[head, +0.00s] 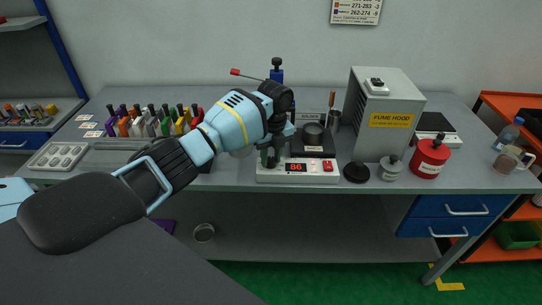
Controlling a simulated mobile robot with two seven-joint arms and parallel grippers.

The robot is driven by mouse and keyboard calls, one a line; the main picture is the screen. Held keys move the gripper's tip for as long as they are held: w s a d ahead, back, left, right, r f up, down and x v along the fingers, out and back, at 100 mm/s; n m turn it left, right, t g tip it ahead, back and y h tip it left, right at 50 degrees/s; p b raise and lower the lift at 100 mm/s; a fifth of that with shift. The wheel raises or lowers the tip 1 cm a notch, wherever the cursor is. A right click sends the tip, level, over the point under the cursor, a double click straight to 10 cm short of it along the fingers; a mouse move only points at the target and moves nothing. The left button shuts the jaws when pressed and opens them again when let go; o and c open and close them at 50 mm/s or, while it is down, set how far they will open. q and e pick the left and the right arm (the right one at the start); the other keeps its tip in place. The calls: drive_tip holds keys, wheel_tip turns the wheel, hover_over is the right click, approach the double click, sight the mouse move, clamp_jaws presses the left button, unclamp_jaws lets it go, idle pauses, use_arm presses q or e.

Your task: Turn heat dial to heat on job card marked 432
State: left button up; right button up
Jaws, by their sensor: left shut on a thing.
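A white heater unit (310,178) stands at the front middle of the bench, with a red display (296,167) that reads 86 and a red switch at its right. A dark pot (314,134) sits on its black plate. My left gripper (268,158) points down at the left end of the unit's front, shut on what is there. The heat dial is hidden behind the fingers. Small white cards (86,125) lie at the bench's left end; their print is too small to read. My right gripper is out of view.
A grey fume hood (381,115) stands right of the heater. A red can (429,158), a grey weight-like jar (391,168) and a black round base (356,173) stand near the front edge.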

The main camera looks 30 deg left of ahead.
sight(272, 159)
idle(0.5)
use_arm(q)
drive_tip(key=o, duration=1)
drive_tip(key=shift+r, duration=0.55)
wheel_tip(272, 159, up, 7)
drive_tip(key=shift+w+d+f, duration=0.15)
